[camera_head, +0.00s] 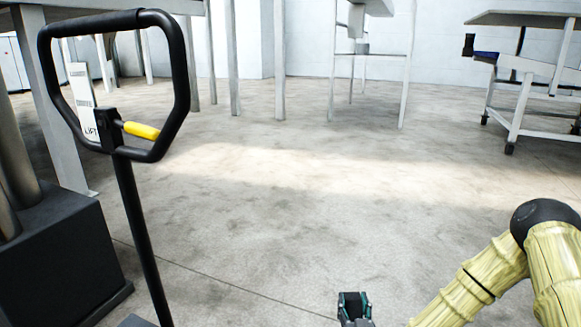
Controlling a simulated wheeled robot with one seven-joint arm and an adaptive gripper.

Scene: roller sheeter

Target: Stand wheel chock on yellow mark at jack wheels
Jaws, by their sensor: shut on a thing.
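The jack shows by its black loop handle (172,125) and thin shaft at the left, with a yellow lever and a label reading LIFT. Its wheels are out of view, and so is the yellow mark. My gripper (354,306) is low at the bottom edge, right of the handle shaft, with dark and teal parts. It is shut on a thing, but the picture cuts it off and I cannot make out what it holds. I see no wheel chock clearly anywhere.
A dark block-shaped base (60,265) with metal columns stands at the left, beside the shaft. Grey legs and frames stand at the back, and a wheeled table (520,18) at the back right. The concrete floor (270,190) in the middle is clear.

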